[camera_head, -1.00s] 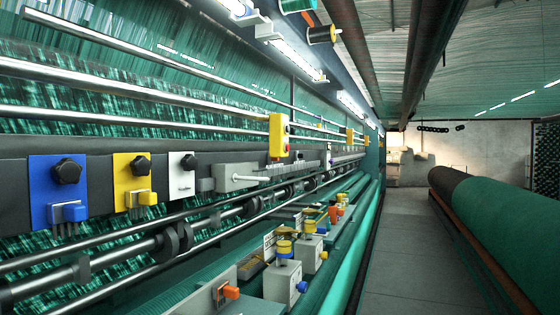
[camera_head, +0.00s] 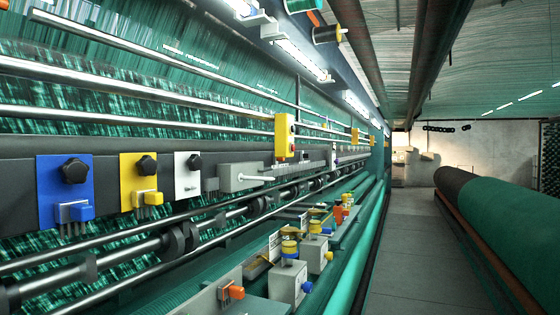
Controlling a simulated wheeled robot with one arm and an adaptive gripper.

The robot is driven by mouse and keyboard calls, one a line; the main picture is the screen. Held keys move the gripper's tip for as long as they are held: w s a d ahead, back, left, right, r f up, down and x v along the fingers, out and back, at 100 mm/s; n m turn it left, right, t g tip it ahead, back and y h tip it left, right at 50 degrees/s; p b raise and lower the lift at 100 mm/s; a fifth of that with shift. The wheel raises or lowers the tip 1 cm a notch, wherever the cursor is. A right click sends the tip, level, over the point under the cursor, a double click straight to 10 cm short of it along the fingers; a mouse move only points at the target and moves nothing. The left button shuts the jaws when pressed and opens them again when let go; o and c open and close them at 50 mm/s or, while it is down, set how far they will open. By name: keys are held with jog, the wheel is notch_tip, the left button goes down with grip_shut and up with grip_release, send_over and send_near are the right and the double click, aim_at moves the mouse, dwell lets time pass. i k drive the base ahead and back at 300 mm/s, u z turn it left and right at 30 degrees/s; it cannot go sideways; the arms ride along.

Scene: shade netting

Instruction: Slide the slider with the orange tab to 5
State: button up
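An orange tab (camera_head: 232,292) sits on a grey housing at the bottom of the view, left of centre. The housing is partly cut off by the lower edge, and no scale or number can be read on it. Farther along the same row, a small orange-red part (camera_head: 339,214) shows, too small to tell whether it is a slider tab. My gripper is not in view.
Grey boxes with yellow-topped knobs and blue parts (camera_head: 288,276) stand along the machine's lower edge. A clear grey aisle (camera_head: 410,260) runs between the machine and a large green roll (camera_head: 515,215).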

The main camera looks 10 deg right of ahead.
aim_at(275, 160)
jog(key=z, duration=1.25)
jog(key=i, duration=2.2)
jog(key=u, duration=3.1)
